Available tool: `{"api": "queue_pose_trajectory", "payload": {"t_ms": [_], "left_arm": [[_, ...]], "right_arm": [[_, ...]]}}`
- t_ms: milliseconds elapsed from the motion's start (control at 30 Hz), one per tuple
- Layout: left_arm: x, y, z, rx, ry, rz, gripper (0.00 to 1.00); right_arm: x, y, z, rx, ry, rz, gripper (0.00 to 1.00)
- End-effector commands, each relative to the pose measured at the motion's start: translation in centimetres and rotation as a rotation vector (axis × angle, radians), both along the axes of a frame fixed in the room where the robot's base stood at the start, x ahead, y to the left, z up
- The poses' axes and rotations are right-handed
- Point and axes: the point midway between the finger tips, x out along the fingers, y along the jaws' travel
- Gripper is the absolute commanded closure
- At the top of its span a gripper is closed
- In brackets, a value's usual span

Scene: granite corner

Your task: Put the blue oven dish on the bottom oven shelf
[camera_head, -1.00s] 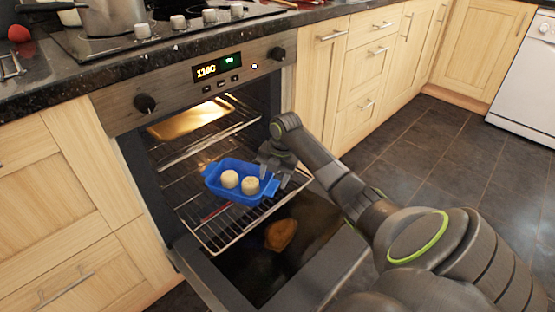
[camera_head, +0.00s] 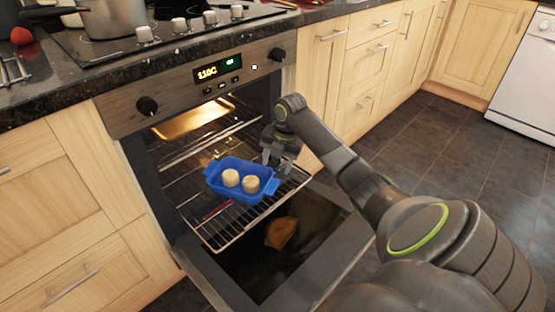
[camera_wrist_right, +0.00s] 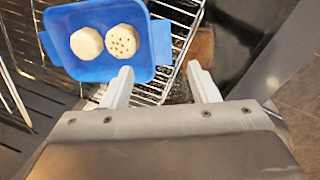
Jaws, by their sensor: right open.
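The blue oven dish (camera_head: 241,189), with two round pale food pieces in it, sits on the lower wire shelf (camera_head: 222,232), which extends forward out of the open oven. It also shows in the right wrist view (camera_wrist_right: 68,30), at the upper left. My right gripper (camera_head: 279,162) is open and empty, just above the dish's right end. In the right wrist view its two fingers (camera_wrist_right: 162,80) are spread, with the left one overlapping the dish's near corner in the picture. Nothing is between the fingers. My left gripper is not in view.
An upper oven level holds a lit tray (camera_head: 195,120). The oven door (camera_head: 325,262) hangs open below, with a brown shape (camera_head: 281,232) showing on its dark glass. Wooden cabinets (camera_head: 70,235) flank the oven. The tiled floor at right is clear.

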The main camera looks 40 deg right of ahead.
Motion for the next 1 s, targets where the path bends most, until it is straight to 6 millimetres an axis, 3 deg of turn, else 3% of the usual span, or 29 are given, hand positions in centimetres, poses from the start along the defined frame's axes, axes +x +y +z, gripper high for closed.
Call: {"api": "queue_pose_trajectory", "payload": {"t_ms": [133,267,433,600,767,1000], "left_arm": [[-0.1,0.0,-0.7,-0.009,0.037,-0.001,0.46],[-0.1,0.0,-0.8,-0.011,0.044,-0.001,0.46],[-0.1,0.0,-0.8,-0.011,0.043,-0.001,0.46],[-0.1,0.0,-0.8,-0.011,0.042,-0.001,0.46],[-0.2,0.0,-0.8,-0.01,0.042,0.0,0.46],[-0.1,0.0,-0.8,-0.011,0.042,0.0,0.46]], "right_arm": [[-0.1,0.2,0.0,0.001,-0.005,-0.009,0.46],[-0.6,1.8,-2.3,0.018,-0.053,-0.099,0.46],[-2.5,6.6,-6.7,0.125,-0.215,-0.376,0.46],[-5.6,11.5,-8.0,0.352,-0.396,-0.708,0.46],[-9.2,14.8,-5.9,0.649,-0.543,-1.018,0.46],[-15.4,16.4,1.4,1.158,-0.719,-1.394,0.46]]}}
